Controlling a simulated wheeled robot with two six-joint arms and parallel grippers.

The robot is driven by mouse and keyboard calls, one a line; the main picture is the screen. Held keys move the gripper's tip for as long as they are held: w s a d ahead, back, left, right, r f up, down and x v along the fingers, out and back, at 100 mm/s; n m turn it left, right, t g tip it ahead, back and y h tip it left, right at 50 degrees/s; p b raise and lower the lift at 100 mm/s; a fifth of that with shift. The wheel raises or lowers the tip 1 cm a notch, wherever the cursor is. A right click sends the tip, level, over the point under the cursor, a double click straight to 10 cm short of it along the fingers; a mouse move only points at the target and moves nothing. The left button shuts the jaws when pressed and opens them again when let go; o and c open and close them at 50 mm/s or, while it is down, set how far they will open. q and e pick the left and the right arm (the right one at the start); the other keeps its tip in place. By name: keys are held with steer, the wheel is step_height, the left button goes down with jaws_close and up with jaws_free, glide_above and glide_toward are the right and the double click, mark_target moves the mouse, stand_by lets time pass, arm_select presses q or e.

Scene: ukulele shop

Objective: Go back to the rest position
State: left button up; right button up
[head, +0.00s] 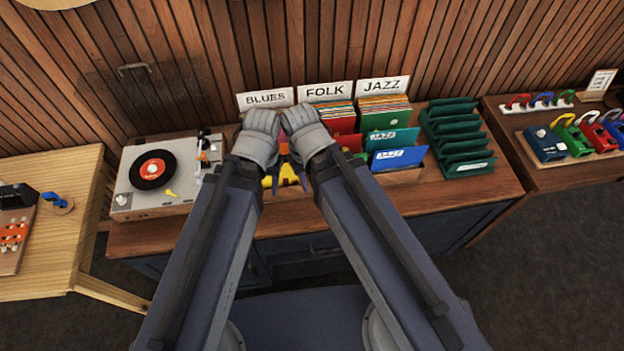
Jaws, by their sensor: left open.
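Both of my arms reach forward over the record counter, with their grey wrists side by side in front of the record bins. Small yellow and blue parts of my left gripper (284,176) show low between the wrists, over the near part of the counter. It is open, and I see nothing held in it. The right gripper is mostly hidden behind its own wrist and forearm, so its jaws cannot be made out.
Record bins under BLUES (265,99), FOLK (325,91) and JAZZ (382,86) signs stand just beyond my wrists. A turntable (168,177) sits left, a green rack (458,138) right. A wooden table (60,255) and a side counter with coloured capos (585,135) flank the counter.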

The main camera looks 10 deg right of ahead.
step_height(320, 180, down, 10)
steer(key=b, duration=1)
steer(key=shift+f, duration=0.2)
